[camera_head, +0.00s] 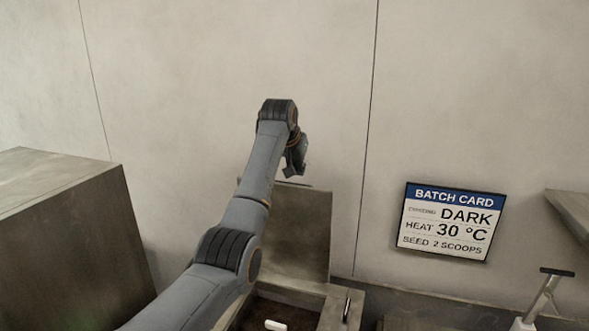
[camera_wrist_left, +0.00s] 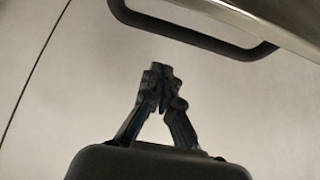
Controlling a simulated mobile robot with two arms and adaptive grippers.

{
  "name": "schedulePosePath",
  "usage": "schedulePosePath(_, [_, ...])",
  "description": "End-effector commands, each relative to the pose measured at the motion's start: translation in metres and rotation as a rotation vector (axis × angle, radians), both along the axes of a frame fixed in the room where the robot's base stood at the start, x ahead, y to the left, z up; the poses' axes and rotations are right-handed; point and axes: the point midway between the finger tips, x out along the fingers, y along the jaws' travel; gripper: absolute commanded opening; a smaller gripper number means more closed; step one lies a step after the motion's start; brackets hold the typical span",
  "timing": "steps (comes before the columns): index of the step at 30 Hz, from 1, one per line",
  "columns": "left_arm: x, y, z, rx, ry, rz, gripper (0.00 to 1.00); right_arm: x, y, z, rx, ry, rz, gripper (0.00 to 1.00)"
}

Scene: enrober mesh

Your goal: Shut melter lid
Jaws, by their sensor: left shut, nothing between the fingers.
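The melter lid (camera_head: 309,235) is a grey metal panel standing open and upright against the wall. Below it is the melter (camera_head: 338,300), a metal box with a dark interior, partly hidden by my left arm. My left gripper (camera_head: 292,170) is just above the lid's top edge, its fingers pointing down. In the left wrist view the fingers (camera_wrist_left: 159,76) are shut and empty. A dark bar handle (camera_wrist_left: 215,44) and a metal edge (camera_wrist_left: 285,30), seemingly the lid's, lie beyond the fingertips, apart from them in the picture. My right gripper is not in view.
A large metal cabinet (camera_head: 70,235) stands at the left. A batch card (camera_head: 450,222) reading DARK, 30 °C, 2 scoops is on the wall. A black-topped handle (camera_head: 545,292) stands at lower right. A small white object (camera_head: 275,325) shows inside the melter.

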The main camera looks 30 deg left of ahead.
Motion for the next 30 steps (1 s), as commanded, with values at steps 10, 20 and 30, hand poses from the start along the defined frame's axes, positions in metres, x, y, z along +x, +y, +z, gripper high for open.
schedulePosePath(10, [-0.024,-0.005,-0.008,0.001,0.001,0.001,0.00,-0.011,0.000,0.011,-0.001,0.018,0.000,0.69])
schedulePosePath(20, [-0.030,-0.006,-0.011,0.000,0.003,0.001,0.00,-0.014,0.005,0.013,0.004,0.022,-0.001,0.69])
schedulePosePath(30, [-0.030,-0.006,-0.013,0.004,-0.010,0.001,0.00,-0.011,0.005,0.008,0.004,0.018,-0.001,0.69])
